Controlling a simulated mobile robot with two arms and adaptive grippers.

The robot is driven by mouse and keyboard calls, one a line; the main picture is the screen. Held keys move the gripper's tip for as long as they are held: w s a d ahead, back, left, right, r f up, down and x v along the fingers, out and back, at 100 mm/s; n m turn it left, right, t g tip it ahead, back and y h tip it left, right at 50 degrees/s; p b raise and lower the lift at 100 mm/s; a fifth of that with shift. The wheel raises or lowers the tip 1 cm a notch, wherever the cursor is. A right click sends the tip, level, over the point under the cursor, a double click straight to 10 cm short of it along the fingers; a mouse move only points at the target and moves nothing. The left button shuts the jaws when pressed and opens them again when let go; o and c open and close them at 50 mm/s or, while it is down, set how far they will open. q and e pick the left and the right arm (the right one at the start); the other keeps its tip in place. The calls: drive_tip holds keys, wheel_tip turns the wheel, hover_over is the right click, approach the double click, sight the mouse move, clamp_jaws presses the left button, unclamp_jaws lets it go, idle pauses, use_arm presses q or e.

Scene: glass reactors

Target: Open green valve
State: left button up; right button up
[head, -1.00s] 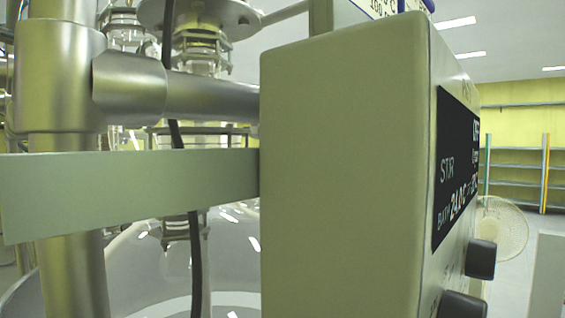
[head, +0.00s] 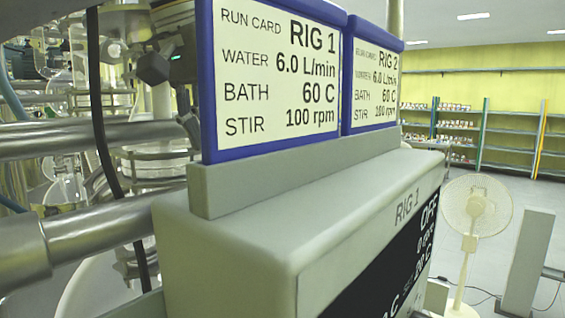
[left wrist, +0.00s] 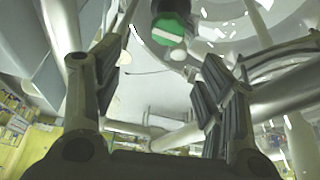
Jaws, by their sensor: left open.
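The green valve (left wrist: 170,29) shows at the top middle of the left wrist view, as a round green part with a pale bar across it. My left gripper (left wrist: 155,78) is open there and empty. Its two dark fingers stand wide apart on either side, and the valve lies beyond the gap between them, apart from them. In the head view, only a small sliver of green shows among dark parts behind the run cards, and I cannot tell these parts clearly. My right gripper is in neither view.
A grey control box (head: 230,240) marked RIG 1 fills the near middle, with two blue-framed run cards (head: 268,80) above it. Metal pipes (head: 90,140) and glassware crowd the left. A fan (head: 474,215) and shelves (head: 500,140) stand right, with open floor between.

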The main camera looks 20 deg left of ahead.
use_arm(q)
drive_tip(key=x, duration=0.3)
drive_tip(key=p+x, duration=0.1)
drive_tip(key=x, duration=0.2)
drive_tip(key=a+x, duration=0.1)
drive_tip(key=x, duration=0.2)
drive_tip(key=shift+w+f, duration=0.1)
drive_tip(key=shift+f, duration=0.35)
drive_tip(key=shift+f+p, duration=0.3)
drive_tip(key=shift+f, duration=0.05)
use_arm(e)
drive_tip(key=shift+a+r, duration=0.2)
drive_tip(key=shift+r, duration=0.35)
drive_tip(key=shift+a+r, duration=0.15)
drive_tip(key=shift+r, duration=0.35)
use_arm(q)
drive_tip(key=shift+c, duration=0.2)
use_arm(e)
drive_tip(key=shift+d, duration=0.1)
use_arm(q)
drive_tip(key=shift+c, duration=1.3)
drive_tip(key=shift+d+y, duration=0.1)
drive_tip(key=shift+y, duration=0.2)
drive_tip(key=c, duration=0.7)
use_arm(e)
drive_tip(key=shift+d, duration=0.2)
